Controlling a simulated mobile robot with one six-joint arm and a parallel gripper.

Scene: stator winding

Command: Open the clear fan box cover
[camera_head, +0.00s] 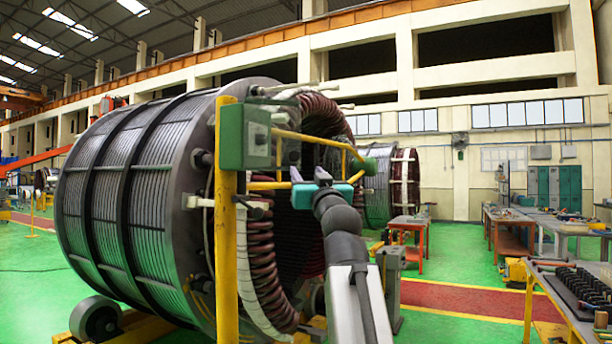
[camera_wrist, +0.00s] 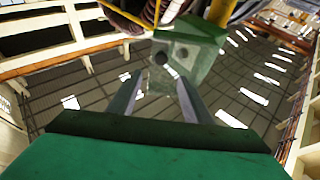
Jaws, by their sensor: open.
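The green fan box (camera_head: 233,138) is fixed high on a yellow post in front of the stator. Its right face is paler, with a dark round spot; I cannot clearly tell a clear cover from the box body. In the wrist view the box (camera_wrist: 205,52) is straight ahead, past the fingertips, with a dark round hole in its face. My gripper (camera_wrist: 159,82) is open and empty, its two fingers spread toward the box. In the head view my gripper (camera_head: 309,174) is to the right of the box and lower, apart from it.
The large stator (camera_head: 130,190) with its windings fills the left and middle. A yellow rail (camera_head: 310,140) runs from the box area to the right, close to my gripper. Workbenches (camera_head: 540,225) stand at the right. Green floor (camera_head: 450,250) lies open between.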

